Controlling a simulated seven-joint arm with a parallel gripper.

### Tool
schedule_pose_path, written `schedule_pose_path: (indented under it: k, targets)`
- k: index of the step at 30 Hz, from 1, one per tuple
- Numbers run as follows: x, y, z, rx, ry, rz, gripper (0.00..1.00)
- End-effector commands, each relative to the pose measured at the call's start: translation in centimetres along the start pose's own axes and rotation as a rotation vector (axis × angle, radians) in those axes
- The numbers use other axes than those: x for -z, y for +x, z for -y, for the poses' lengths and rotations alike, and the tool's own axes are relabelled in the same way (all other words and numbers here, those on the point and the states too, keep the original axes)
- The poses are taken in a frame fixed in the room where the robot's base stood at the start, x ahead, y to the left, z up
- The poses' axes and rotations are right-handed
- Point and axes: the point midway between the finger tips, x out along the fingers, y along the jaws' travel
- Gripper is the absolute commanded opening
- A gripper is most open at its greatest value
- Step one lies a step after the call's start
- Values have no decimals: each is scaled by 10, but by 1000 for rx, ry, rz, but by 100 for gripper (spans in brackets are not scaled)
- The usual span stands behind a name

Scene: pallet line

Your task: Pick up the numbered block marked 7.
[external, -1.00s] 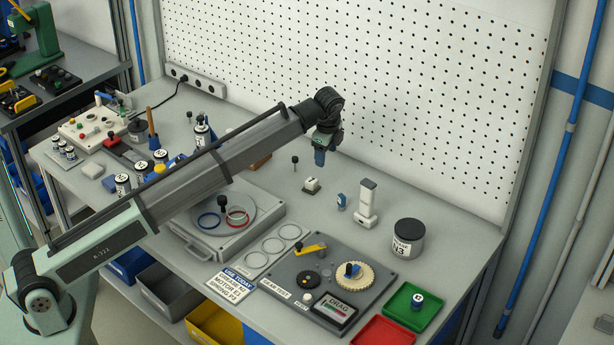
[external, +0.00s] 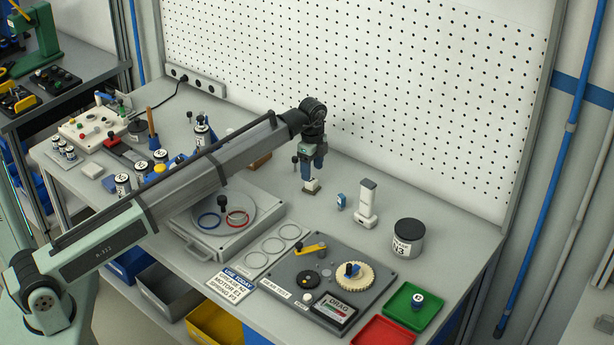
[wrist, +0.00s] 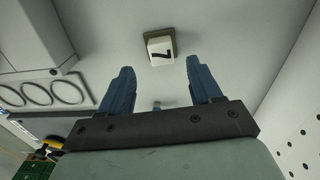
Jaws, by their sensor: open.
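The block marked 7 (wrist: 160,48) is a white cube with a black 7 on a dark base, in the upper middle of the wrist view. In the external view the block (external: 312,187) stands on the bench, partly hidden by my gripper (external: 308,176). In the wrist view my gripper (wrist: 159,64) is open, with its two blue fingers apart. The block lies beyond the fingertips, roughly in line with the gap between them. Nothing is held. I cannot tell the exact height of the fingertips above it.
A small blue item (external: 341,201) and a white upright stand (external: 366,205) are right of the block. A grey case with a round plate (external: 205,245) lies front left. A gear test board (external: 330,250) is in front. The pegboard (external: 400,90) rises behind.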

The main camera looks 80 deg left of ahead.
Motion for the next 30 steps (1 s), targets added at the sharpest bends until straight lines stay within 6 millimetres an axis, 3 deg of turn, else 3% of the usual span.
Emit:
schedule_pose_path:
  k: [8, 18, 25, 30]
  targets:
    - [-1, 15, 1, 0, 0, 0, 64]
    - [-4, 55, 2, 1, -1, 0, 64]
    - [-4, 57, 2, 1, -2, 0, 64]
    - [-4, 57, 2, 1, -2, 0, 49]
